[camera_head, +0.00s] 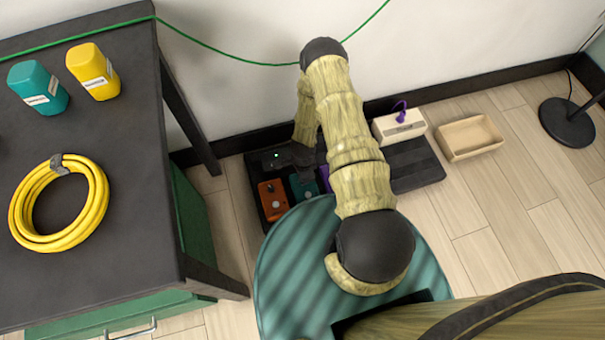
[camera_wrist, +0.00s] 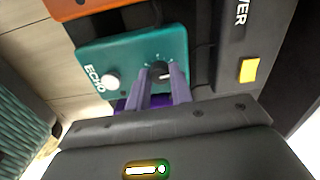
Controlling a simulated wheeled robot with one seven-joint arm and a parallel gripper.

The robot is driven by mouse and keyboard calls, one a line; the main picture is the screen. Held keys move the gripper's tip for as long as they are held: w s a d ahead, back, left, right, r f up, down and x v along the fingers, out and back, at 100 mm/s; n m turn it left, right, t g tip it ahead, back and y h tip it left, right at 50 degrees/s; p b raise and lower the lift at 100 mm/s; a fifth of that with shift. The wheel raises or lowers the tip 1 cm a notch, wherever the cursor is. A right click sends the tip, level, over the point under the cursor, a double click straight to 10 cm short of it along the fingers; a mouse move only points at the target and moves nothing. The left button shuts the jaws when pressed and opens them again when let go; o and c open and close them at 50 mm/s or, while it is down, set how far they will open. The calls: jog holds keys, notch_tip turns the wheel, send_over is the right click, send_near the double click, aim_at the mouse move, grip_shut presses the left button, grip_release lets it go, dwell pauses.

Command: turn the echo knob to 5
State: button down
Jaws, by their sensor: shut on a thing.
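The teal echo pedal (camera_wrist: 125,55) lies below my gripper in the wrist view, with the word ECHO and a round white footswitch (camera_wrist: 110,80) on its left side. Its dark echo knob (camera_wrist: 157,70) has a pale pointer mark and small dial ticks; no number is readable. My gripper (camera_wrist: 162,74) is shut on the knob, one purple finger on each side, partly covering it. In the head view the echo pedal (camera_head: 304,189) sits on the black pedalboard (camera_head: 418,166), and my arm hides much of the area around the knob.
An orange pedal (camera_head: 272,200) stands left of the echo pedal. A dark power unit (camera_wrist: 233,55) with a yellow switch (camera_wrist: 249,70) lies close to my gripper. A cream box (camera_head: 398,126) and an open tray (camera_head: 470,138) are to the right. A dark workbench (camera_head: 120,190) fills the left.

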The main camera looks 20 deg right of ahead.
jog(key=shift+m, duration=0.3)
jog(key=c, duration=1.2)
grip_release()
jog(key=shift+c, duration=0.2)
notch_tip(320, 180, up, 17)
jog(key=p, duration=0.7)
jog(key=shift+r, duration=0.2)
jog(key=shift+r, duration=0.1)
